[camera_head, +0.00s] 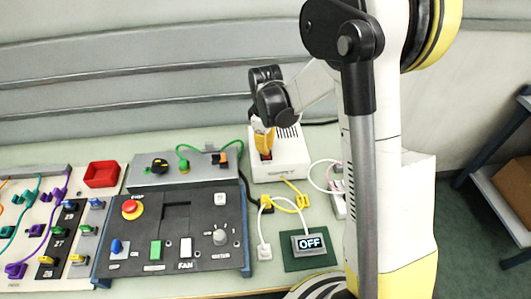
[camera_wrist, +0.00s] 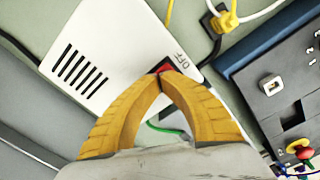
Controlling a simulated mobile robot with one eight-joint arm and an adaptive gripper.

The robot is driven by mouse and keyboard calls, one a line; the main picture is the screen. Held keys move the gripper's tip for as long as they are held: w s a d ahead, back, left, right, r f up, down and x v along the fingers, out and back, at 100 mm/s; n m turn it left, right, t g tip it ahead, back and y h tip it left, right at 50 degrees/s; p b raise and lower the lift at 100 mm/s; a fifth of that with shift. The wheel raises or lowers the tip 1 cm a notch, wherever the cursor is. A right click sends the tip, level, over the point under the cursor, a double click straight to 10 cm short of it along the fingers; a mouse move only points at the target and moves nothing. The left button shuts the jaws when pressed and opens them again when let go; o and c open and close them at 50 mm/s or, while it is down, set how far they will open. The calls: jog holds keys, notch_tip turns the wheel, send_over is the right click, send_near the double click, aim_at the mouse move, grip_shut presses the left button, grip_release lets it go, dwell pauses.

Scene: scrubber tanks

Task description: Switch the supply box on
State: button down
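The supply box is a white case with dark vent slots (camera_head: 291,168), standing at the back right of the table. It also fills the upper left of the wrist view (camera_wrist: 112,38). Its red rocker switch (camera_wrist: 166,68) sits in a dark frame near one edge, with "OFF" printed beside it. My gripper (camera_wrist: 160,77) has its yellow fingers brought together at the tips, right over the switch, partly hiding it. I cannot tell whether the tips touch it. In the head view my gripper (camera_head: 266,153) points down onto the box. A small display (camera_head: 308,243) reads "OFF".
A dark control panel (camera_head: 205,235) with a red button, coloured switches and a "FAN" label lies left of the box. Yellow and white cables (camera_head: 285,203) run in front of the box. A red tray (camera_head: 101,174) and a patch board with coloured cords are farther left.

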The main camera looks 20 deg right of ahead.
jog(key=shift+s+f+b, duration=0.1)
jog(key=shift+f+b, duration=0.2)
jog(key=shift+f, duration=0.25)
jog(key=shift+r, duration=0.15)
jog(key=shift+r+p, duration=0.55)
jog(key=shift+r, duration=0.1)
jog(key=r+p, duration=0.1)
jog(key=w+r+p, duration=0.2)
jog(key=r, duration=0.1)
jog(key=shift+d, duration=0.15)
jog(key=shift+s+r+p, duration=0.2)
jog(key=shift+r+p, duration=0.15)
jog(key=shift+r, duration=0.2)
jog(key=shift+s+f, duration=0.1)
